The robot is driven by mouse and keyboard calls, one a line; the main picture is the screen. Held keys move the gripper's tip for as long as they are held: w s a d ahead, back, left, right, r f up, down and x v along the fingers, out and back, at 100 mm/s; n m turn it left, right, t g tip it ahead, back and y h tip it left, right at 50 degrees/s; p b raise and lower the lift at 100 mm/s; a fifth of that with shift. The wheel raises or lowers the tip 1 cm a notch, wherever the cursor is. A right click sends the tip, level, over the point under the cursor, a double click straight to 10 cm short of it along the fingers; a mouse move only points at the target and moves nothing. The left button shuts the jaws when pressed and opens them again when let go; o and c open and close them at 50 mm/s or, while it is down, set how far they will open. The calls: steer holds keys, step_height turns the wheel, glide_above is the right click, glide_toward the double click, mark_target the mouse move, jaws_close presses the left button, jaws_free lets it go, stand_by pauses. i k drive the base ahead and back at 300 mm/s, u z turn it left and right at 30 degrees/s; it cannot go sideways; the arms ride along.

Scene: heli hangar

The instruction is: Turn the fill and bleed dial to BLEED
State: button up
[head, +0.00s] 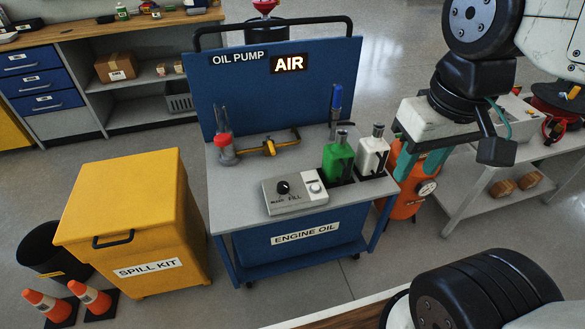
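The fill and bleed dial (283,187) is a small black round knob on a grey control box (297,207) at the front of the blue oil pump cart (226,170). Small lettering sits left of the knob, and FILL reads to its right. Which way the knob points is too small to tell. A lit AIR sign (289,64) shows on the cart's upright panel. My gripper (421,165) has teal fingers pointing down, spread apart and empty. It hangs right of the cart in the picture, well away from the dial.
A green bottle (338,160) and a white bottle (373,154) stand close behind and right of the box. A yellow spill kit bin (130,215) stands left.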

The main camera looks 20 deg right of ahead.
mark_target(283, 188)
steer(key=k, duration=0.65)
steer(key=u, duration=0.45)
steer(key=i, duration=1.25)
steer(key=z, duration=0.45)
